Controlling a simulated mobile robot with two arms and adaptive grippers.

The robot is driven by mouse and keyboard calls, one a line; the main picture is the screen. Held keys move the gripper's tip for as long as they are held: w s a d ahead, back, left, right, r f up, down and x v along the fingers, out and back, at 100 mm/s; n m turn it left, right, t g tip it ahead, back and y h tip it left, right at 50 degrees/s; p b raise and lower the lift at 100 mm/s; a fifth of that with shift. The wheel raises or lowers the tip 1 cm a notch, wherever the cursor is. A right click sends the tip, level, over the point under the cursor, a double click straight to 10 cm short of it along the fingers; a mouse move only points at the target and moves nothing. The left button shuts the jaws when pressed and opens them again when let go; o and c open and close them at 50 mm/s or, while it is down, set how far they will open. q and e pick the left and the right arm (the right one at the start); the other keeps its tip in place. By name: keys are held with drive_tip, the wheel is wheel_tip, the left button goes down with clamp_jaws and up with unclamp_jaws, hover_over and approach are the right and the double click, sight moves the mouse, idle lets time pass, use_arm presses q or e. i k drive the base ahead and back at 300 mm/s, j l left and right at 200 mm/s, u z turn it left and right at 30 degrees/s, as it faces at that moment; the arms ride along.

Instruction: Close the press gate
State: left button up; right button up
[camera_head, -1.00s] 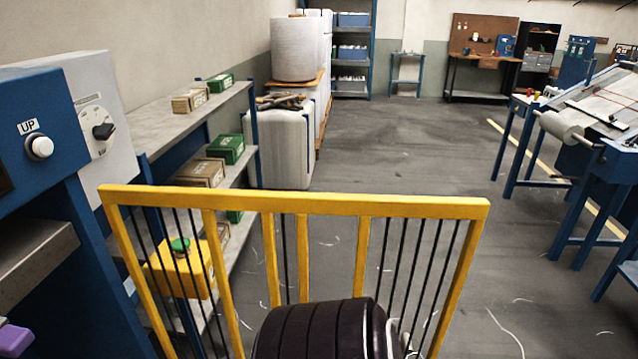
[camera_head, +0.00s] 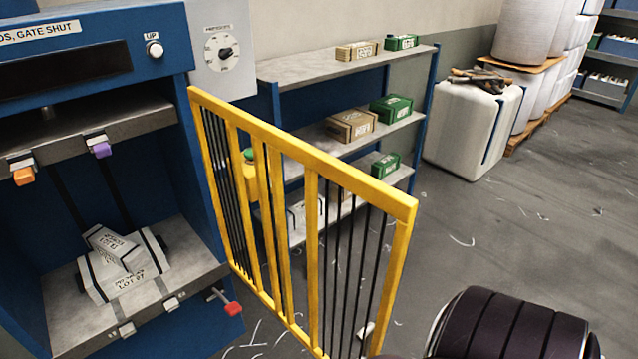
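The yellow press gate (camera_head: 298,146) with black bars stands open. Its left edge meets the right side of the blue press (camera_head: 170,160), and its free edge (camera_head: 398,270) points out toward the lower right. Inside the press, white packages marked as a lot (camera_head: 125,270) sit on the grey lower platen (camera_head: 192,246). A dark ribbed link of my own arm shows at the lower right, close to the gate's free edge; I cannot tell whether they touch. Neither gripper is in view.
An UP button (camera_head: 154,49) and a dial panel (camera_head: 222,48) are on the press. A red-tipped lever (camera_head: 232,308) sticks out by the platen. A shelf with boxes (camera_head: 345,68) stands behind the gate. The floor (camera_head: 500,235) to the right is mostly clear.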

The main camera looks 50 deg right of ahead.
sight(393, 202)
drive_tip(key=l, duration=0.4)
drive_tip(key=k+l+u, duration=0.1)
drive_tip(key=l, duration=0.25)
drive_tip(key=k+l+u, duration=0.1)
drive_tip(key=l, duration=0.3)
drive_tip(key=k+l, duration=0.1)
drive_tip(key=l, duration=0.25)
